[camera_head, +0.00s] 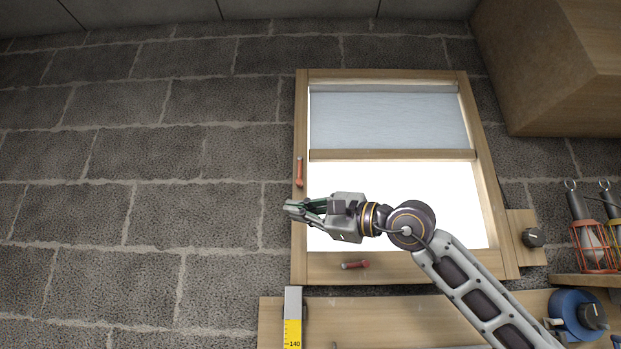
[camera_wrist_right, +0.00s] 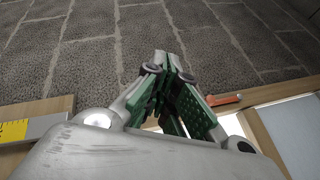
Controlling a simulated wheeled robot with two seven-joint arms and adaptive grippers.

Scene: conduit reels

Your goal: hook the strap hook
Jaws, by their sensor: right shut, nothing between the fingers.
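My right gripper (camera_head: 289,208) is shut and empty in front of the left side of the window frame; its arm comes in from the lower right. In the right wrist view the green-padded fingers (camera_wrist_right: 168,62) meet at their tips with nothing between them. I cannot make out a strap or a strap hook in either view. My left gripper is not in view.
A wooden window frame (camera_head: 301,120) carries a red-handled piece (camera_head: 298,172) on its left side and another (camera_head: 355,265) below. Caged lamps (camera_head: 593,245) and a blue reel (camera_head: 568,309) are at right. A yellow-marked gauge (camera_head: 292,332) stands below. Bare block wall lies left.

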